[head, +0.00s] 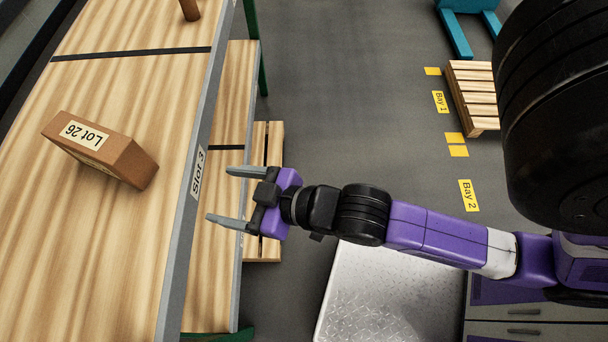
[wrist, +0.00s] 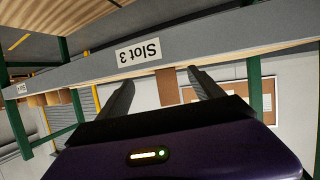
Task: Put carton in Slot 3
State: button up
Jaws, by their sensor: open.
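A brown carton (head: 103,150) marked "Lot 26" lies at an angle on the wooden top board of a shelf (head: 120,245). It is left of the "Slot 3" label (head: 198,172), which is on the board's grey front edge, and behind the stretch of edge that bears it. My gripper (head: 219,194) is open and empty, just off that edge, with its fingers pointing toward the shelf. In the wrist view, the "Slot 3" label (wrist: 138,52) shows on the edge beyond the open fingers. The carton cannot be made out there.
A dark line (head: 130,54) crosses the board beyond the carton, with a small brown object (head: 190,8) past it. A lower board (head: 225,270) juts out below. Pallets (head: 475,95) and yellow "Bay 2" (head: 468,196) floor marks lie right. The board around the carton is bare.

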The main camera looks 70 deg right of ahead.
jog(key=s+r+t, duration=0.1)
jog(key=s+r, duration=0.1)
jog(key=s, duration=1.4)
jog(key=shift+r+m, duration=0.3)
jog(key=shift+s, duration=0.1)
